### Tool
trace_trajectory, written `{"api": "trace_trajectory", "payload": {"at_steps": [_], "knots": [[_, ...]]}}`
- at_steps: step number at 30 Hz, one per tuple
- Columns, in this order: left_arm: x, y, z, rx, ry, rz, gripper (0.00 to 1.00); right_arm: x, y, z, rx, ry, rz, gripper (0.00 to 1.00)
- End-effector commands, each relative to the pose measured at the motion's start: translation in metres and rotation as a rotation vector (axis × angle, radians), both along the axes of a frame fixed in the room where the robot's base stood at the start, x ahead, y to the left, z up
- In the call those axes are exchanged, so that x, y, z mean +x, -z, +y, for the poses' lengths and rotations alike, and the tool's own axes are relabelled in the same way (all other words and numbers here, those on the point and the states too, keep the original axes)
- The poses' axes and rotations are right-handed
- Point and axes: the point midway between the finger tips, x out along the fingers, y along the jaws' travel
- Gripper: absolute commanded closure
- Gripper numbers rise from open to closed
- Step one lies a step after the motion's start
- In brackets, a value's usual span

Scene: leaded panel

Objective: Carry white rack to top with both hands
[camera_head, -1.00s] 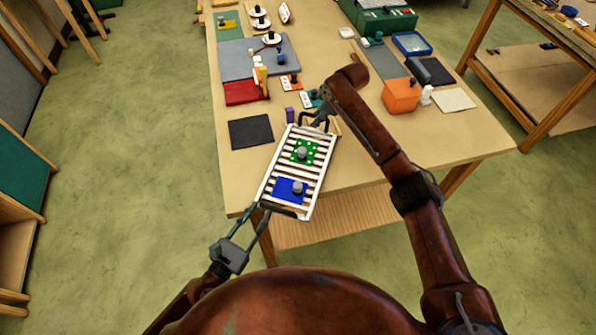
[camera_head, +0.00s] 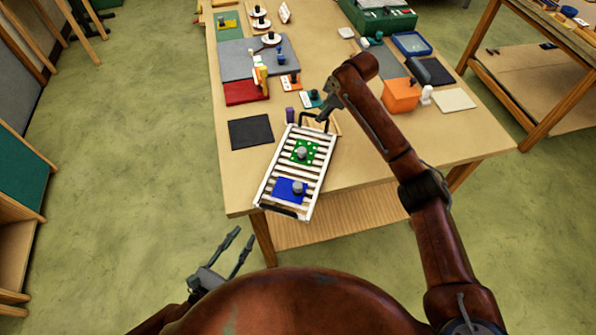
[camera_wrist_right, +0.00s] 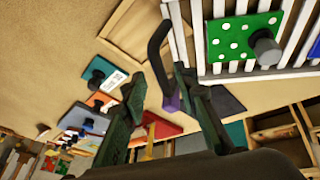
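The white slatted rack (camera_head: 267,178) lies at the table's front edge, its near end reaching the edge or a little past it. It bears a green dotted piece (camera_head: 305,152) and a blue piece (camera_head: 289,190), each with a grey knob. A dark handle (camera_head: 283,211) is at its near end and another dark handle (camera_head: 302,119) at its far end. My left gripper (camera_head: 239,246) is open and empty, below and left of the near handle. My right gripper (camera_head: 323,112) is by the far handle; in the right wrist view its fingers (camera_wrist_right: 160,85) are apart, with the handle close to one fingertip.
An orange box (camera_head: 400,96) stands right of my right arm. Small cards with knobs lie behind the rack. The table's front right is clear.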

Motion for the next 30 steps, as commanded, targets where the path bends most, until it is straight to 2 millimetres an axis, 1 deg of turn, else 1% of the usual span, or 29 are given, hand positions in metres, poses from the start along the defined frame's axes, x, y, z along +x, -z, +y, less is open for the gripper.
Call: {"api": "trace_trajectory", "payload": {"at_steps": [1, 6, 9, 12, 17, 30], "knots": [[0.0, 0.0, 0.0, 0.0, 0.0, 0.0, 0.72, -0.003, -0.012, -0.004, 0.001, 0.0, -0.005, 0.72], [0.0, 0.0, 0.0, 0.0, 0.0, 0.0, 0.72, -0.013, -0.042, -0.014, -0.001, 0.0, -0.003, 0.72], [0.0, 0.0, 0.0, 0.0, 0.0, 0.0, 0.72, -0.017, -0.055, -0.018, 0.0, 0.001, -0.002, 0.72], [0.0, 0.0, 0.0, 0.0, 0.0, 0.0, 0.72, -0.02, -0.063, -0.021, 0.0, 0.0, -0.001, 0.72], [0.0, 0.0, 0.0, 0.001, 0.0, 0.0, 0.72, -0.022, -0.068, -0.023, 0.0, -0.001, 0.0, 0.72], [0.0, 0.0, 0.0, 0.0, 0.0, 0.0, 0.72, -0.022, -0.067, -0.022, 0.0, 0.0, 0.0, 0.72]]}}
